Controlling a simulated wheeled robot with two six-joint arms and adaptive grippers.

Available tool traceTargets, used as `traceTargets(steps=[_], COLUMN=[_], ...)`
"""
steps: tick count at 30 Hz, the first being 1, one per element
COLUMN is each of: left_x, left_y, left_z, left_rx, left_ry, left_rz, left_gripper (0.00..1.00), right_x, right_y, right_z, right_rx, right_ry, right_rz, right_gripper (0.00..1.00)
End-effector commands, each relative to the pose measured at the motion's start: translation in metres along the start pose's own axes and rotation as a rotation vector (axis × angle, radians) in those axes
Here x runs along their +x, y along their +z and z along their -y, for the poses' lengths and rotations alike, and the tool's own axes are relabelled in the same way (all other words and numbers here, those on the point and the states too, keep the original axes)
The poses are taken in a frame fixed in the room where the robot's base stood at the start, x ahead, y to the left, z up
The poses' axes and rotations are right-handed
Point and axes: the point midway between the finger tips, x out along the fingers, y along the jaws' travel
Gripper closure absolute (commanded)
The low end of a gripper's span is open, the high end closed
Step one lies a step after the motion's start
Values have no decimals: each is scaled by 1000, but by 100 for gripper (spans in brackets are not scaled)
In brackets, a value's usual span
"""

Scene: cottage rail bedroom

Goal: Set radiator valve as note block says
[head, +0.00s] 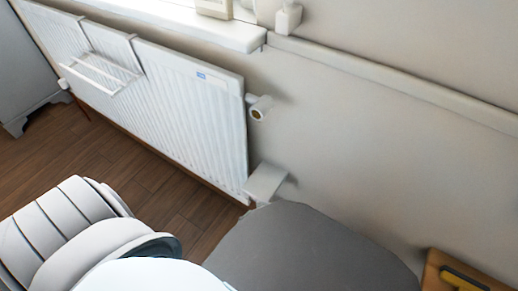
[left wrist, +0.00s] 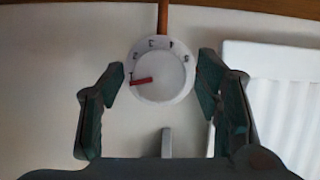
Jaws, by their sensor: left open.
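A round white radiator valve dial (left wrist: 163,69) is in the middle of the left wrist view. Small dark figures run round its rim, and its red pointer (left wrist: 142,81) points left, close to the figure that looks like 1. My left gripper (left wrist: 162,76) is open, with one finger on each side of the dial and a visible gap to both. In the head view that gripper is hidden. The white radiator (head: 165,95) stands along the wall; part of it shows in the left wrist view (left wrist: 285,95). No readable note block shows. My right gripper is out of view.
A brown pipe (left wrist: 163,17) meets the dial in the left wrist view. A white rack (head: 100,72) hangs on the radiator. A yellow thing (head: 463,280) lies at bottom right. Wooden floor (head: 150,165) is bare before the radiator.

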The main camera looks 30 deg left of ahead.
Motion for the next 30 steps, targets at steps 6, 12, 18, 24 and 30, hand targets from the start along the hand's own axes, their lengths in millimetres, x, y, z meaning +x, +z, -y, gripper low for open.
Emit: traceTargets(steps=[6,12,18,24,30], left_x=[16,17,16,16,17], left_y=[0,0,0,0,-1], left_z=[0,0,0,0,0], left_rx=[0,0,0,1,102], left_ry=[0,0,0,0,-43], left_rz=[1,1,1,1,-2], left_gripper=[42,42,66,90,90], right_x=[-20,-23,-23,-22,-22], right_y=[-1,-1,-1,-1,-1], right_z=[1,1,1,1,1], right_rx=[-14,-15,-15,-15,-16], right_ry=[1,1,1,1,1], right_rz=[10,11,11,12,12], right_gripper=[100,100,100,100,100])
